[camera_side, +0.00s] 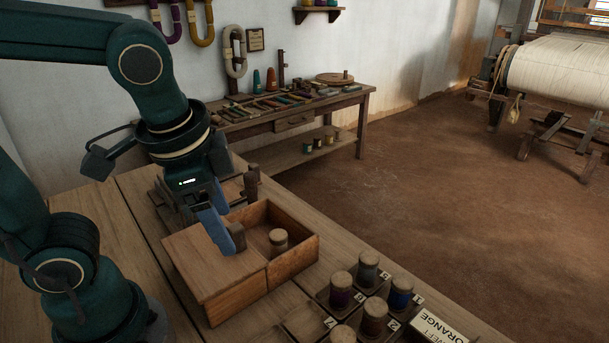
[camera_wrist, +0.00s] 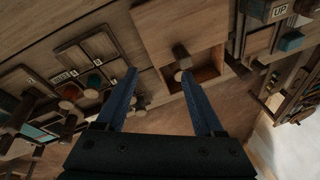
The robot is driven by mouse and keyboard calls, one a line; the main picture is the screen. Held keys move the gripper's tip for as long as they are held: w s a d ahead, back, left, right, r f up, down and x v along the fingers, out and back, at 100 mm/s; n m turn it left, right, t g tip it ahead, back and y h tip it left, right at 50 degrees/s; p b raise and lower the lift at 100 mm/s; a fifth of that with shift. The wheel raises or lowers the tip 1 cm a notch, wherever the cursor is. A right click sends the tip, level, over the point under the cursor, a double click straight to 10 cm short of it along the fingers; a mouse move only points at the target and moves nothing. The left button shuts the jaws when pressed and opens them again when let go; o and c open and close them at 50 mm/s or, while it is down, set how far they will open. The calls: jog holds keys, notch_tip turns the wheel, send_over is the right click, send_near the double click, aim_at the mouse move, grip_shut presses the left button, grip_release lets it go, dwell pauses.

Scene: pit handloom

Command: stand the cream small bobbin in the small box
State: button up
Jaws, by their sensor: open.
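The small box (camera_side: 236,291) is wooden and stands on the bench, its flat lid (camera_side: 200,262) covering the left part. A dark knob (camera_side: 237,236) stands on the lid. The cream small bobbin (camera_side: 278,238) stands upright inside the uncovered right part. In the wrist view the bobbin (camera_wrist: 179,76) shows just below the knob (camera_wrist: 181,54), partly hidden. My gripper (camera_side: 224,238) is open and empty, pointing down over the lid beside the knob. In the wrist view its blue fingers (camera_wrist: 159,74) are wide apart, one near the bobbin in the picture.
A wooden holder with pegs (camera_side: 251,187) is behind the box. A side table (camera_side: 350,97) with tools stands against the wall.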

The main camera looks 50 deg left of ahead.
jog(key=shift+s+d+f+n+t+h, duration=0.1)
jog(key=shift+s+n+t+h, duration=0.25)
jog(key=shift+n, duration=0.5)
jog(key=shift+s+a+n+t+h, duration=0.1)
jog(key=shift+n+t, duration=0.4)
jog(key=shift+n, duration=0.3)
jog(key=shift+s+d+f+n+t+h, duration=0.1)
jog(key=shift+s+n+t+h, duration=0.25)
jog(key=shift+n, duration=0.5)
